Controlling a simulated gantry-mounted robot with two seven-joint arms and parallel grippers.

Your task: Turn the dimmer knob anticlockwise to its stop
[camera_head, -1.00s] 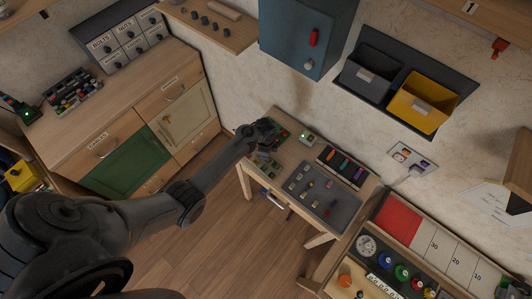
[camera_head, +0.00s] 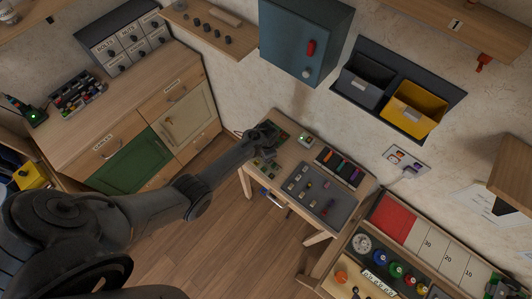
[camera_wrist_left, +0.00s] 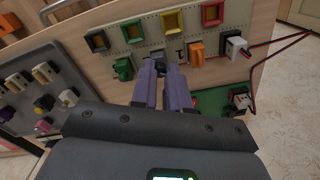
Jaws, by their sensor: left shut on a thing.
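No dimmer knob can be told apart for certain in either view. My left gripper (camera_head: 266,137) reaches in from the left to the back left of the small wooden table (camera_head: 277,122). In the left wrist view its fingers (camera_wrist_left: 160,62) are shut at the lower row of a beige panel (camera_wrist_left: 145,42), between a green piece (camera_wrist_left: 123,69) and an orange piece (camera_wrist_left: 196,53). The fingers hide most of the small thing between them, so I cannot name it. My right gripper is not seen.
A grey tray (camera_head: 325,212) of small parts and a dark rack (camera_head: 340,165) stand right of my gripper. A blue cabinet (camera_head: 290,40) hangs above. In the wrist view a red wire (camera_wrist_left: 278,42) runs from a white piece (camera_wrist_left: 236,46) on the panel's right.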

